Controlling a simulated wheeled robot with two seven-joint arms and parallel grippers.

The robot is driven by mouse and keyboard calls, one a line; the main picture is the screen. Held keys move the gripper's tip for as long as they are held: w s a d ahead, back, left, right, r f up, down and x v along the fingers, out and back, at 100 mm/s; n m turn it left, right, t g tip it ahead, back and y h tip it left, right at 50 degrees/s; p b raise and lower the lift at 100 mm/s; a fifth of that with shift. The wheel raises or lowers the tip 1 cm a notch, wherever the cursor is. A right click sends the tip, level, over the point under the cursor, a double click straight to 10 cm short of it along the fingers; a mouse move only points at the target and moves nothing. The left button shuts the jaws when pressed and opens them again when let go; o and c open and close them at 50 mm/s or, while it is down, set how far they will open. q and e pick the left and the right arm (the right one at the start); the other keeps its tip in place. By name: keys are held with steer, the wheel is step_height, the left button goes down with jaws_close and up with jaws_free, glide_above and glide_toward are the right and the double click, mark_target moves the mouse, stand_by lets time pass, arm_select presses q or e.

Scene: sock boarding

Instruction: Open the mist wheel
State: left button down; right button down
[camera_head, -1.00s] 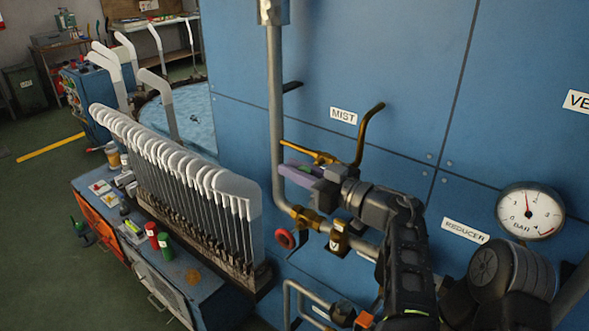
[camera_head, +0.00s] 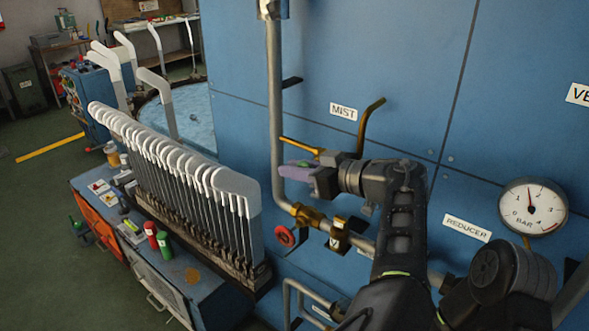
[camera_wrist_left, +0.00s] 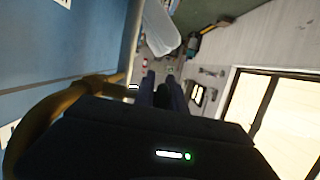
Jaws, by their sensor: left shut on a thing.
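The MIST label (camera_head: 343,111) is on the blue panel, above a brass fitting (camera_head: 372,115) with a bent arm and a straight arm. My left gripper (camera_head: 297,171) reaches in just below the label, its purplish fingertips beside the vertical grey pipe. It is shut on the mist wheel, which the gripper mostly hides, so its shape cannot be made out. In the left wrist view, the dark fingers (camera_wrist_left: 162,90) are close together, with the curved brass (camera_wrist_left: 60,105) to their left. My right gripper is not in view.
A small red handwheel (camera_head: 285,237) and brass valve are on the pipe below. A pressure gauge (camera_head: 533,207) is at the right, near the REDUCER label (camera_head: 467,228). A bench with a row of white sock boards (camera_head: 235,185) stands to the left.

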arm_select(q)
steer(key=shift+s+d+f+g+h+p, duration=0.1)
steer(key=shift+f+g+h+p, duration=0.1)
steer(key=shift+g+h+p, duration=0.5)
steer(key=shift+d+f+g+h+p, duration=0.15)
steer(key=shift+g+h+p, duration=0.2)
steer(key=shift+h, duration=0.55)
steer(key=c, duration=1.4)
jaws_free()
